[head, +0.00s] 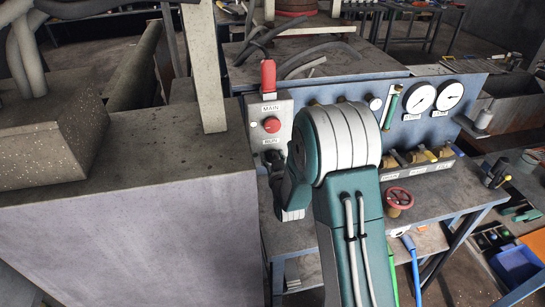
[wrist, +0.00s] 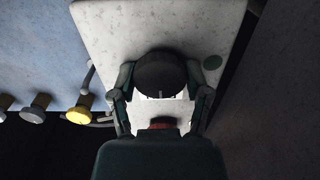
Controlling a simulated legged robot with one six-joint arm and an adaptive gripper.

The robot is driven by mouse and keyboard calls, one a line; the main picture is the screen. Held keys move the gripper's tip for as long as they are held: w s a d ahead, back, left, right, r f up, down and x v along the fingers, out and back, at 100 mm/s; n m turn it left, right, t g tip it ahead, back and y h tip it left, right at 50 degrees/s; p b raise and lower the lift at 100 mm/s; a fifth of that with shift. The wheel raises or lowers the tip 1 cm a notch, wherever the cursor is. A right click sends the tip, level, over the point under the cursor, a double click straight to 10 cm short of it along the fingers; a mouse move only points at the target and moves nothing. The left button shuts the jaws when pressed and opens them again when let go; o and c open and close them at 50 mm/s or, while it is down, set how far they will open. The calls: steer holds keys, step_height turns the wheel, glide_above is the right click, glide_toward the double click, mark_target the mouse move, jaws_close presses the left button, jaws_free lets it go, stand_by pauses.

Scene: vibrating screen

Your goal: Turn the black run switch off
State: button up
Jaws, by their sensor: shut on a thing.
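The black run switch (wrist: 160,72) is a round dark knob on a pale control box in the wrist view. My gripper (wrist: 161,80) has one finger on each side of the knob and is shut on it. In the head view, the control box (head: 284,110) carries a MAIN label, a red knob (head: 271,125) and a RUN label (head: 270,142). My gripper (head: 271,160) is just below that label and hides the switch there. The switch's pointer direction cannot be made out.
A large grey block (head: 130,190) stands close on the left. A red-topped lever (head: 268,75) rises above the box. To the right are gauges (head: 420,97), brass valves (head: 420,157) and a red handwheel (head: 399,198).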

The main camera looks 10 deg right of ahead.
steer(key=shift+f, duration=0.2)
stand_by(0.4)
steer(key=o, duration=1.1)
steer(key=shift+o, duration=0.3)
steer(key=shift+a, duration=0.1)
steer(key=shift+r, duration=0.1)
steer(key=s, duration=1.1)
steer(key=shift+s, duration=0.4)
